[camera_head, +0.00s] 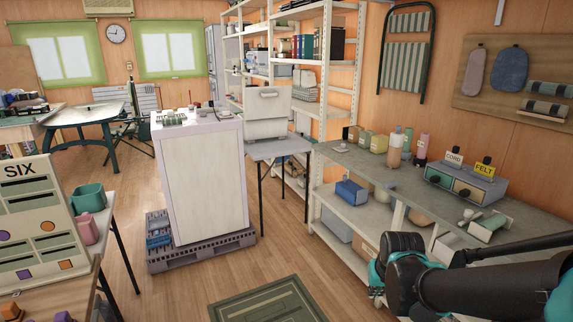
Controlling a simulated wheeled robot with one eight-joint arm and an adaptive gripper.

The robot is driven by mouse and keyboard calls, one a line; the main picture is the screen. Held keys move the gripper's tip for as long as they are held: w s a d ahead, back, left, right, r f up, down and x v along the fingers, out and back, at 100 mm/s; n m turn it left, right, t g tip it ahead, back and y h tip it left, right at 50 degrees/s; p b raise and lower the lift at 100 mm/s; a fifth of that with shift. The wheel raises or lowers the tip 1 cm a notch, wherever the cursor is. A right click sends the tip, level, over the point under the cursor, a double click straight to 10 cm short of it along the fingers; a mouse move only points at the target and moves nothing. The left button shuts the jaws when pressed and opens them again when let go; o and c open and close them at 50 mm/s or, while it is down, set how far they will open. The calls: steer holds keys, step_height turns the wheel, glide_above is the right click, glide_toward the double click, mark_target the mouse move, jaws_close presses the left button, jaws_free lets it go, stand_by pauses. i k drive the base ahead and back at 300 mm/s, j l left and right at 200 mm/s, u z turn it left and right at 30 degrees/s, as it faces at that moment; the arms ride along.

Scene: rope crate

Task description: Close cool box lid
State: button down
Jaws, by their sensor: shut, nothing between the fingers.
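The cool box (266,129) is a pale grey box on a small grey table beyond the tall white cabinet. Its lid (264,102) appears to stand raised at the back, with a dark handle-like mark near its top. The box's inside cannot be seen from here. My arm reaches in from the lower right, well apart from the box, and its black and teal links show there. My gripper's fingers do not show.
A tall white cabinet (200,180) on a dark pallet (203,251) stands left of the small table (290,147). A workbench (400,172) with bottles and drawers runs along the right. A green mat (268,301) lies on open wooden floor in front.

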mark_target(267, 102)
steer(key=i+j+u, duration=0.1)
steer(key=i+u, duration=0.4)
steer(key=i, duration=0.15)
steer(key=i+j+z, duration=0.3)
steer(key=i, duration=0.2)
steer(key=i+j+z, duration=0.3)
steer(key=i+j, duration=0.35)
steer(key=j, duration=0.2)
steer(key=i+j+u, duration=0.1)
steer(key=j, duration=0.25)
steer(key=i+j, duration=0.25)
steer(key=j, duration=0.15)
